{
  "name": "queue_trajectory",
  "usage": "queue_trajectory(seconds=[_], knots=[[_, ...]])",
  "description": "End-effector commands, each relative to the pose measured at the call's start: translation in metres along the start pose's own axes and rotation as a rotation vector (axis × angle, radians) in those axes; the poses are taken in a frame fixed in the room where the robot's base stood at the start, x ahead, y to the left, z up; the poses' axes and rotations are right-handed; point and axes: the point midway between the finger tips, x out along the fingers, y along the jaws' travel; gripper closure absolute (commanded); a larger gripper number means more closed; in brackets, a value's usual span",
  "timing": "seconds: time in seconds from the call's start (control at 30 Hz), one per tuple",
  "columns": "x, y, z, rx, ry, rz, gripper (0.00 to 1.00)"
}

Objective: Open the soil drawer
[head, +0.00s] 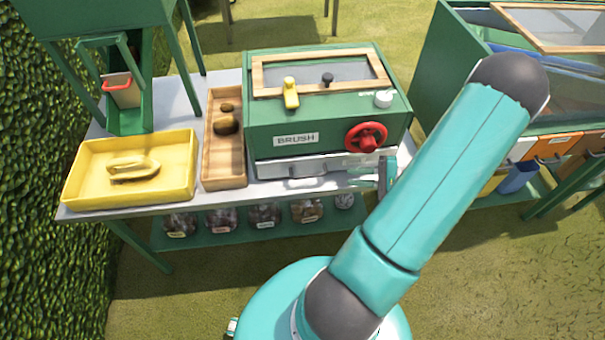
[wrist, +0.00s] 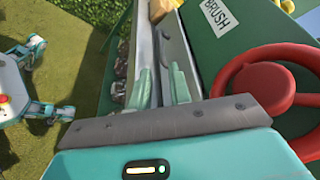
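The soil drawer (head: 275,168) is a pale grey front low on the green machine marked BRUSH (head: 262,120). A pale handle-like piece shows at its lower middle. My gripper (head: 376,178) is at the right end of the drawer, below the red wheel (head: 366,137). In the wrist view its two teal fingers (wrist: 162,88) stand apart beside the grey drawer front, with no object clearly held between them. The red wheel (wrist: 262,82) is close on the right there. Whether the fingers touch the drawer is unclear.
A wooden tray (head: 210,160) with brown lumps and a yellow tray (head: 82,185) stand left of the machine on the grey table. Several jars (head: 264,215) sit on the shelf below. A green cabinet (head: 440,75) is at right. Grass in front is open.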

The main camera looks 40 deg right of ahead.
Motion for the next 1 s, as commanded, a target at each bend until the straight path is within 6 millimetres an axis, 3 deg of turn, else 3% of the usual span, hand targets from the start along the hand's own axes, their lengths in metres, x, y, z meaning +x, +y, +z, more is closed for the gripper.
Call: queue_trajectory(seconds=[0.27,0.8,1.0], knots=[[0.024,0.001,0.000,0.001,-0.005,-0.001,0.80],[0.124,0.000,-0.001,0.001,-0.004,0.000,0.80],[0.138,-0.001,0.000,0.000,-0.002,0.000,0.80]])
